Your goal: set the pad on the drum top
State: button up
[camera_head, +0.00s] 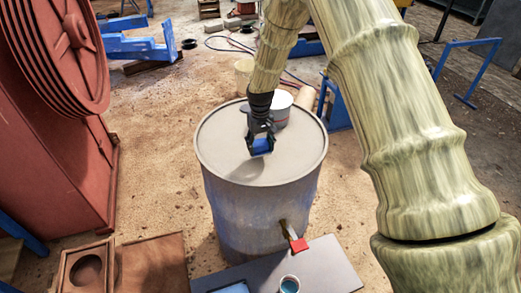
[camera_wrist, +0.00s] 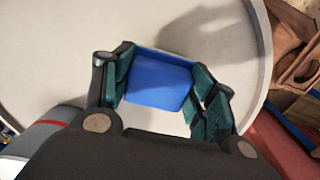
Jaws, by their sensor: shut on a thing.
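The pad is a small blue block (camera_wrist: 158,80), held between the two green-lined fingers of my gripper (camera_wrist: 160,92) in the wrist view. In the head view the blue pad (camera_head: 261,146) shows at the tip of my gripper (camera_head: 260,142), over the middle of the drum top. The drum (camera_head: 245,215) is a grey upright barrel with a flat, rimmed, pale top (camera_head: 225,140). The pad is over or on that top; I cannot tell whether it touches. My gripper is shut on the pad.
A red-handled tap (camera_head: 298,243) sticks out from the drum's front. A large red machine (camera_head: 60,110) stands at the left. The drum top's left side is clear.

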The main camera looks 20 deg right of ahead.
aim_at(260, 151)
jog(key=shift+s+f+p, duration=0.1)
jog(key=shift+f+p, duration=0.65)
jog(key=shift+f, duration=0.95)
jog(key=shift+f, duration=0.2)
jog(key=o, duration=0.9)
jog(key=shift+r, duration=0.25)
jog(key=shift+r+b, duration=2.25)
jog(key=shift+r, duration=3.65)
